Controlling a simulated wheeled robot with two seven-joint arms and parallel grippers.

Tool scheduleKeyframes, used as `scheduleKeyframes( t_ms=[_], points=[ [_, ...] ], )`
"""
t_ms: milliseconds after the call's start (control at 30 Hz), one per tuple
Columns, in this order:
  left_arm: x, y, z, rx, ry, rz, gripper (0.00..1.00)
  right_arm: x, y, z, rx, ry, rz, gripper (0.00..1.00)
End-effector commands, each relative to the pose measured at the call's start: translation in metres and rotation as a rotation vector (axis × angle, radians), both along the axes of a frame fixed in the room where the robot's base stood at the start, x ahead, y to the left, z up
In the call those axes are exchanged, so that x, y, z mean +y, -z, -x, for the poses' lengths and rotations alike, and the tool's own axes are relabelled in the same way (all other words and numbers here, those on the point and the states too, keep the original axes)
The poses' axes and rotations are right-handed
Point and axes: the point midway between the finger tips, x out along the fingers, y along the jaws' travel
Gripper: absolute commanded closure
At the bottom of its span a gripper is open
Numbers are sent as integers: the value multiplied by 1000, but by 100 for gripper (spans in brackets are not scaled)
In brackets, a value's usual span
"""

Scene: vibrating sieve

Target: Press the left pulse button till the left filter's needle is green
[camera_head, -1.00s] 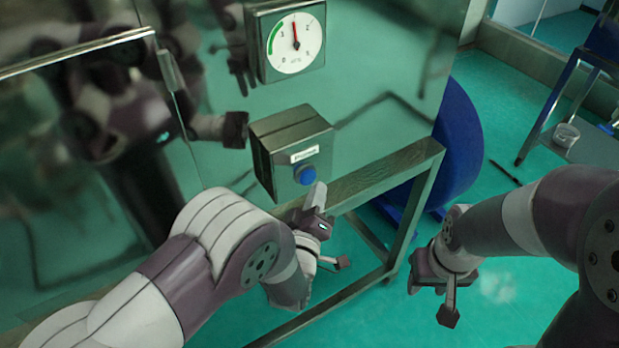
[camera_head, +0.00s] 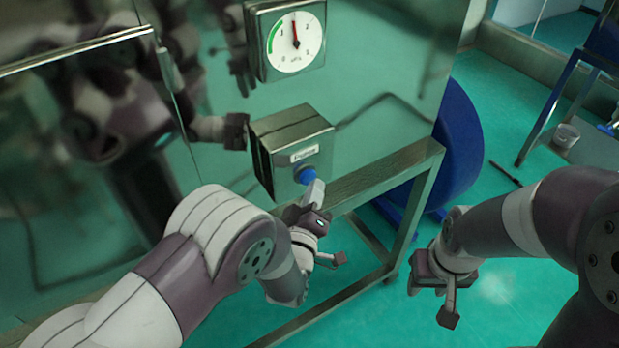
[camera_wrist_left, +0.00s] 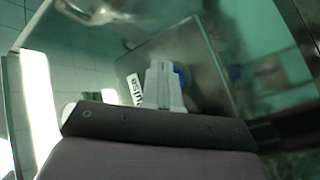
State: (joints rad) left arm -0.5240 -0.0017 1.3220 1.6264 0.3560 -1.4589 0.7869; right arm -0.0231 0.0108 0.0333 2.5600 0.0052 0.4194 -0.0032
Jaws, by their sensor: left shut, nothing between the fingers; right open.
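The pressure gauge (camera_head: 292,42) is on the steel cabinet wall. Its red needle points almost straight up, outside the green arc on the dial's left side. Below it, a metal button box (camera_head: 292,150) carries a white label and a round blue button (camera_head: 305,175). My left gripper (camera_head: 315,188) is shut and empty, its fingertips right at the button's lower right edge. In the left wrist view, the fingertips (camera_wrist_left: 162,82) partly cover the blue button (camera_wrist_left: 180,74); I cannot tell whether they touch it. My right gripper (camera_head: 437,298) is open and empty, away to the right.
A steel frame rail (camera_head: 385,172) runs beneath the button box, close to my left gripper. A blue round drum (camera_head: 460,150) stands behind the frame. A rack with a small white container (camera_head: 566,135) is at the far right. Green floor is open around my right gripper.

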Motion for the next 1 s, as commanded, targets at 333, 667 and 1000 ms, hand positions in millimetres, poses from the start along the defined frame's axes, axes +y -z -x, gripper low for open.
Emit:
scheduleKeyframes(
  t_ms=[333, 667, 1000],
  points=[
    [2, 0, -3, -1, -1, 0, 100, 0, 2, 0, 0, 0, 0, 57],
    [5, 0, -7, -1, -1, 1, 100, 0, 3, 0, 0, 0, 0, 57],
    [6, 0, -8, -1, 0, 1, 100, 0, 4, 0, 0, 0, 0, 57]
  ],
)
